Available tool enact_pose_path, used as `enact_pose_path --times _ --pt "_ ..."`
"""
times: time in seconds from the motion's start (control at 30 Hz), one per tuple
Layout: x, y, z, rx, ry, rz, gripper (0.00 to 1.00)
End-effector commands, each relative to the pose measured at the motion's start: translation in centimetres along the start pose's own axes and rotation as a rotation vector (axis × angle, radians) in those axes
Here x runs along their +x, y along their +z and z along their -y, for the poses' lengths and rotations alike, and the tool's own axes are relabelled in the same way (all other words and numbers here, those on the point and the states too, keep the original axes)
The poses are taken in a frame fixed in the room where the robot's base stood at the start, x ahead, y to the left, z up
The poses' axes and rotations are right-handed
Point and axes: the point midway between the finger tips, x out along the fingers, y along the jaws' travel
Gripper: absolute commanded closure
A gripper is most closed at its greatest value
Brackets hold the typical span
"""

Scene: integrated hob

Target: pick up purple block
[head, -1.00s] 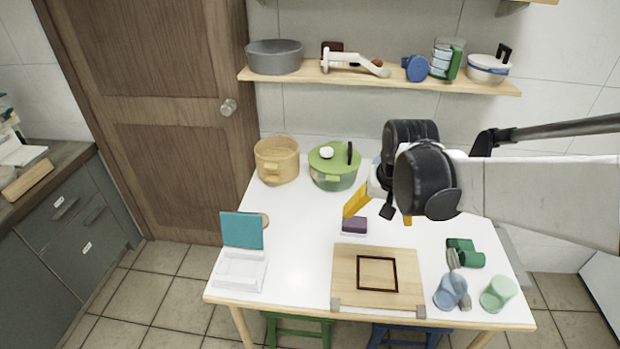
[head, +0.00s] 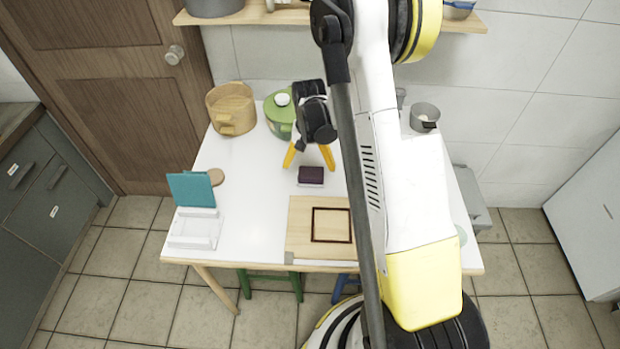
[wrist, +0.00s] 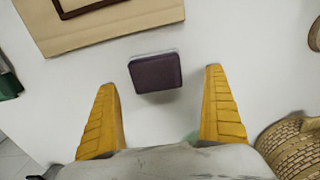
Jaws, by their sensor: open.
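The purple block (head: 311,174) is a small dark purple piece with a pale underside, lying on the white table just behind the wooden board. In the wrist view the purple block (wrist: 156,72) lies ahead of the fingertips, roughly centred between them. My gripper (head: 309,160) has yellow fingers spread apart and pointing down, above and slightly behind the block in the head view. In the wrist view my gripper (wrist: 160,78) is open with nothing between its fingers. The height of the fingertips above the table is hard to tell.
A wooden board (head: 300,215) with a dark square frame (head: 331,238) lies in front of the block. A tan pot (head: 232,108) and a green pot (head: 279,125) stand behind left. A teal-and-white object (head: 193,200) stands at left. My arm hides much of the right side.

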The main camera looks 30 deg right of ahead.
Motion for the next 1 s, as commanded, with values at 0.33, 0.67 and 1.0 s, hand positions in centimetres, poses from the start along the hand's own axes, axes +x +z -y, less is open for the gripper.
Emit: enact_pose_path --times 0.33,0.67,1.0 --pt "4.5 0.2 -0.6 0.0 -0.001 -0.001 0.0" --pt "5.4 0.2 -0.6 -0.001 -0.002 -0.001 0.03" --pt "5.4 0.2 -0.6 -0.001 -0.001 -0.001 0.57"
